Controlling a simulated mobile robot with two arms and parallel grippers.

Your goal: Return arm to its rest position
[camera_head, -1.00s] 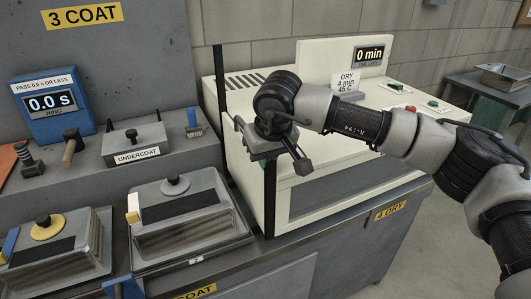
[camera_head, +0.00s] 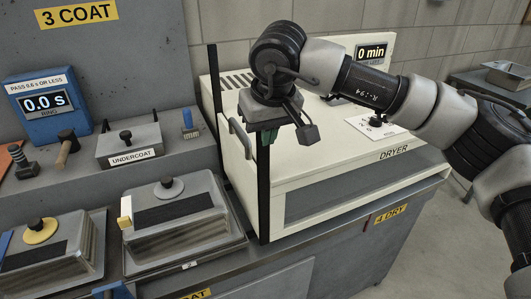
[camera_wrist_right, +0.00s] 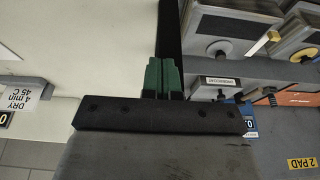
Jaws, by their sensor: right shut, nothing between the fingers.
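My right gripper (camera_head: 263,142) hangs at the front left edge of the cream dryer (camera_head: 300,190), with its arm coming in from the right across the dryer top. Its green fingers point down and sit close together, with nothing between them. In the right wrist view the fingers (camera_wrist_right: 162,78) show together beside a dark vertical post. I cannot tell from the head view how far the gripper is from the dryer. My left gripper is not in view.
Behind are an undercoat box (camera_head: 130,143), a brush (camera_head: 189,125) and a blue timer (camera_head: 48,104). A side table stands at far right.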

